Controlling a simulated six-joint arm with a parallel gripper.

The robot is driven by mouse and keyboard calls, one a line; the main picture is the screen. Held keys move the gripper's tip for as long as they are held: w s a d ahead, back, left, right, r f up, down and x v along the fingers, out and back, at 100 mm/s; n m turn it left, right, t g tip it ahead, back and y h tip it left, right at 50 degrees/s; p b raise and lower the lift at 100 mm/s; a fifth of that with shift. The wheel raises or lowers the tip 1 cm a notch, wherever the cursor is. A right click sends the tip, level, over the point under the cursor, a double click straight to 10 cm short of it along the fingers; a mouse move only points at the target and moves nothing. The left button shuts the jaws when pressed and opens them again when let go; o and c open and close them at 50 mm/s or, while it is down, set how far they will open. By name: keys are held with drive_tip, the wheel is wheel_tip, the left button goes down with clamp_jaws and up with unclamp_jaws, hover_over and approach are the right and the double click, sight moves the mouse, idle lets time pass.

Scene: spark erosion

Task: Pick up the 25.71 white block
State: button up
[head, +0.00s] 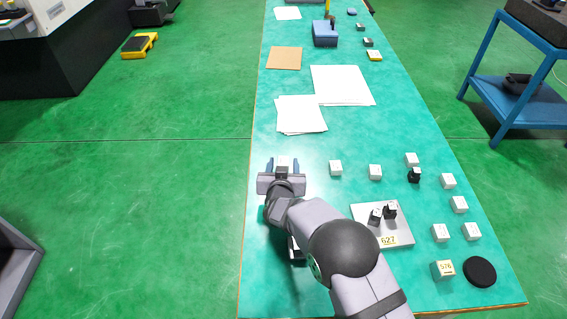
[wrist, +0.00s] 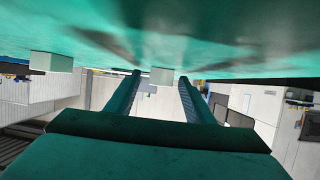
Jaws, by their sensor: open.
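Several small white blocks stand on the green table, one (head: 335,168) just right of my gripper and another (head: 375,172) further right. Their markings are too small to read, so I cannot tell which is 25.71. My gripper (head: 283,164) is open, low over the left part of the table, fingers pointing toward the far end. A pale shape shows between the fingers in the head view, partly hidden by the gripper. In the wrist view, where the table is at the top, one white block (wrist: 161,75) appears between the fingertips and a larger one (wrist: 51,61) is to the left.
A pale plate (head: 398,237) marked 627 carries small dark pieces. A block (head: 443,270) with a yellow label stands near a black disc (head: 480,271). White sheets (head: 341,85) lie beyond my gripper. My arm hides part of the near table. The left table edge (head: 248,190) is close.

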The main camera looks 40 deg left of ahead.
clamp_jaws()
drive_tip(key=shift+r, duration=0.1)
wheel_tip(320, 180, up, 10)
idle(0.6)
